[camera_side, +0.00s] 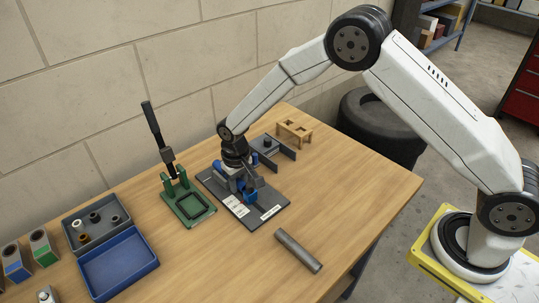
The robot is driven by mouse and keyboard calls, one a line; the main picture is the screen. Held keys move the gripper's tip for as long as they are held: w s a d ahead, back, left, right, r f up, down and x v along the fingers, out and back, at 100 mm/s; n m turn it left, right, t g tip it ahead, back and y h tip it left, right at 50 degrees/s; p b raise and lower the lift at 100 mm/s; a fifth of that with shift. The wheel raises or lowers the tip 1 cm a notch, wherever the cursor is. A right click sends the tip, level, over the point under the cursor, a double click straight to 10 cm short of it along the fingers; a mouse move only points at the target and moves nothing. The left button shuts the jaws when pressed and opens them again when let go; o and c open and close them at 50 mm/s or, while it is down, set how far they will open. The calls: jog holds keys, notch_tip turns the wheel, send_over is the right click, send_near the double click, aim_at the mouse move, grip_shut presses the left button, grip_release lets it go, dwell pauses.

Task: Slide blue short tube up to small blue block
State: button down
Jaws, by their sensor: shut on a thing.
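My gripper (246,188) points down over a dark grey plate (266,214) with white labels, near the middle of the table. It is shut on a small blue piece (250,196), which appears to be the blue short tube; the fingers hide part of it. A blue part (218,168) shows to the left of the gripper on the plate. Another small blue piece (255,158) shows just behind the gripper, by a grey fixture. I cannot tell which of these is the small blue block, nor whether the tube touches a block.
A green press stand (190,208) with a raised black lever is left of the plate. A grey bar (298,250) lies in front. A blue bin (120,265) and grey tray (75,220) are at left. A wooden rack (294,130) stands behind. The right front is clear.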

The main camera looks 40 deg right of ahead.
jog(key=shift+s, duration=0.45)
dwell(0.4)
jog(key=shift+c, duration=1.6)
grip_release()
notch_tip(320, 180, up, 7)
jog(key=shift+f, duration=0.1)
jog(key=shift+r, duration=0.5)
jog(key=shift+s+d, duration=0.1)
jog(key=s+d+r+t, duration=0.1)
jog(key=s+d+r, duration=0.1)
jog(key=s+d, duration=0.4)
jog(key=s+d+r+t, duration=0.1)
jog(key=s+d+r, duration=0.2)
jog(key=s+d, duration=0.4)
jog(key=s, duration=0.7)
jog(key=shift+s+t, duration=0.15)
jog(key=shift+t, duration=0.15)
